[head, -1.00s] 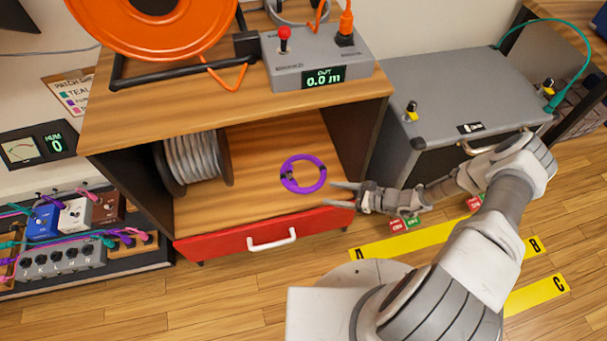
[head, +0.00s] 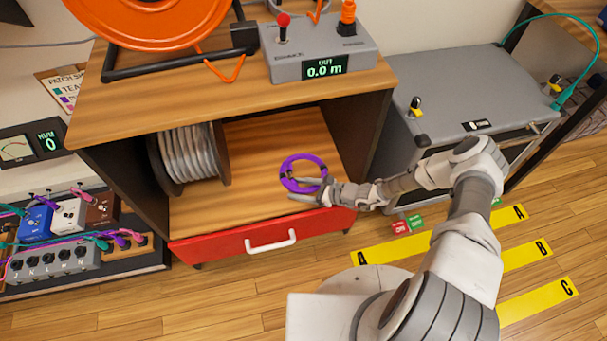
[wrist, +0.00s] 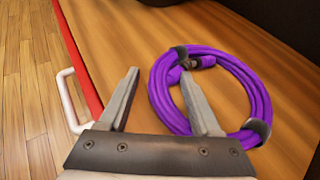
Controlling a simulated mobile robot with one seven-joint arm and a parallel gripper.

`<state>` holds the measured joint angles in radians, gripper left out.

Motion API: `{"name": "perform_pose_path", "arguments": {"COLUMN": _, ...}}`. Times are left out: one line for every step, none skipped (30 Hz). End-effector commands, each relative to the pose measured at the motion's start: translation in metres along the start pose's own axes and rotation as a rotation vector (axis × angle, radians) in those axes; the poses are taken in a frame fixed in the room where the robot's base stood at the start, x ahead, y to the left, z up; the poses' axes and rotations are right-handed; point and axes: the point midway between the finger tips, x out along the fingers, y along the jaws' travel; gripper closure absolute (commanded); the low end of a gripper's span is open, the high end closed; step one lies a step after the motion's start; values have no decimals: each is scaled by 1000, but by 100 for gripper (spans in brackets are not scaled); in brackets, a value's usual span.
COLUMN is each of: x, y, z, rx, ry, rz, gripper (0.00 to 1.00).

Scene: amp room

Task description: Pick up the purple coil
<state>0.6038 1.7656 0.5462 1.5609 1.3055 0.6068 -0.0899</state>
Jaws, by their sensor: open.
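The purple coil (head: 287,174) is a ring of cable with dark ties, lying flat on the wooden shelf (head: 240,205) of the open cabinet. It also shows in the wrist view (wrist: 253,92). My gripper (head: 306,189) is open at the coil's front right edge. In the wrist view my gripper (wrist: 160,85) has its right finger over the coil's near side and opening, covering part of it. The left finger is outside the ring, over bare shelf. The coil's near left side shows between the fingers. I cannot tell whether a finger touches it.
A grey cable spool (head: 190,160) stands left of the coil inside the cabinet. The cabinet top (head: 170,103) overhangs the shelf. A red drawer (head: 215,244) with a white handle (head: 270,241) is below. A grey case (head: 460,95) stands to the right.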

Motion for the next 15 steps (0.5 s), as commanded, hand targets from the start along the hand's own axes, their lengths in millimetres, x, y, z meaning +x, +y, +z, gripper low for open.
{"name": "perform_pose_path", "arguments": {"x": 1, "y": 0, "z": 0, "rx": -1, "ry": 0, "rz": -1, "gripper": 35}}
{"name": "perform_pose_path", "arguments": {"x": 0, "y": -1, "z": 0, "rx": -1, "ry": 0, "rz": -1, "gripper": 35}}
{"name": "perform_pose_path", "arguments": {"x": 0, "y": -1, "z": 1, "rx": -1, "ry": 0, "rz": -1, "gripper": 35}}
{"name": "perform_pose_path", "arguments": {"x": 0, "y": -1, "z": 1, "rx": -1, "ry": 0, "rz": -1, "gripper": 35}}
{"name": "perform_pose_path", "arguments": {"x": 0, "y": -1, "z": 1, "rx": -1, "ry": 0, "rz": -1, "gripper": 35}}
{"name": "perform_pose_path", "arguments": {"x": 0, "y": -1, "z": 1, "rx": -1, "ry": 0, "rz": -1, "gripper": 40}}
{"name": "perform_pose_path", "arguments": {"x": 0, "y": -1, "z": 1, "rx": -1, "ry": 0, "rz": -1, "gripper": 46}}
{"name": "perform_pose_path", "arguments": {"x": 0, "y": -1, "z": 1, "rx": -1, "ry": 0, "rz": -1, "gripper": 51}}
{"name": "perform_pose_path", "arguments": {"x": 0, "y": 0, "z": 1, "rx": -1, "ry": 0, "rz": -1, "gripper": 58}}
{"name": "perform_pose_path", "arguments": {"x": 0, "y": 0, "z": 1, "rx": -1, "ry": 0, "rz": -1, "gripper": 64}}
{"name": "perform_pose_path", "arguments": {"x": 0, "y": 0, "z": 0, "rx": -1, "ry": 0, "rz": -1, "gripper": 69}}
{"name": "perform_pose_path", "arguments": {"x": 0, "y": 0, "z": 0, "rx": -1, "ry": 0, "rz": -1, "gripper": 76}}
{"name": "perform_pose_path", "arguments": {"x": 0, "y": 0, "z": 0, "rx": -1, "ry": 1, "rz": 0, "gripper": 82}}
{"name": "perform_pose_path", "arguments": {"x": 0, "y": 0, "z": 0, "rx": -1, "ry": 1, "rz": 0, "gripper": 87}}
{"name": "perform_pose_path", "arguments": {"x": 0, "y": 0, "z": 0, "rx": -1, "ry": 1, "rz": 0, "gripper": 94}}
